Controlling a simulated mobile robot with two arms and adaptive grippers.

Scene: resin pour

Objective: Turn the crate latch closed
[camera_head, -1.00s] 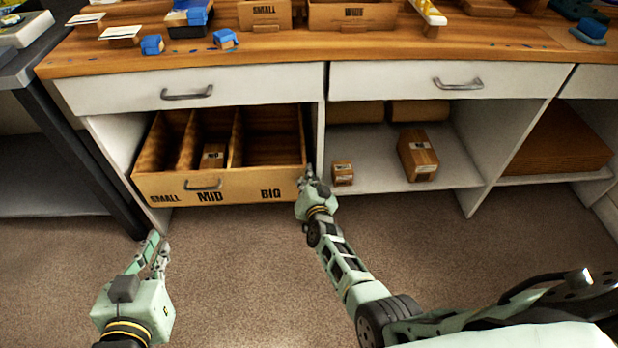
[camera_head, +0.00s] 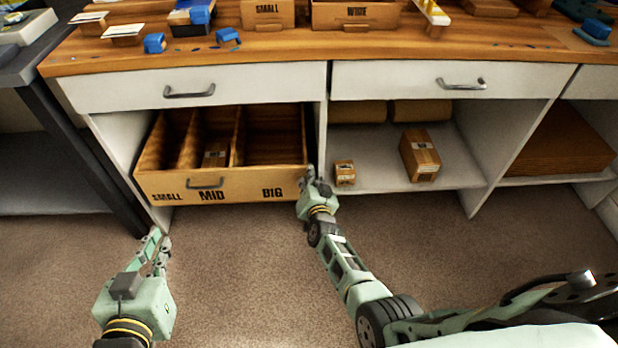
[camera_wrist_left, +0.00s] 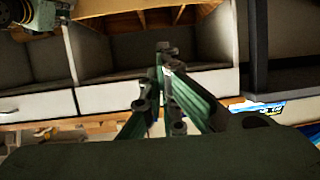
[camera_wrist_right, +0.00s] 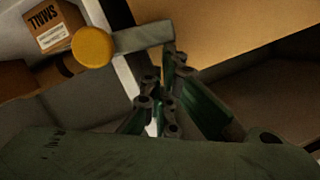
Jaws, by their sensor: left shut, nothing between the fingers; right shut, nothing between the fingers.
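The wooden crate (camera_head: 235,191) sits in the left bay under the bench, with its front marked SMALL, MID and BIG. In the right wrist view its plain front panel (camera_wrist_right: 215,35) fills the upper right. The latch shows there as a grey bar (camera_wrist_right: 142,37) with a round yellow knob (camera_wrist_right: 93,46). My right gripper (camera_head: 309,174) is shut and empty at the crate's right front corner. Its fingertips (camera_wrist_right: 168,62) are close to the bar's end; I cannot tell if they touch. My left gripper (camera_head: 158,242) is shut and empty, low in front of the crate's left side.
A small carton (camera_head: 345,173) and a larger carton (camera_head: 419,155) stand on the shelf right of the crate. A divider (camera_head: 322,130) separates the bays. The floor (camera_head: 240,260) between my arms is clear.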

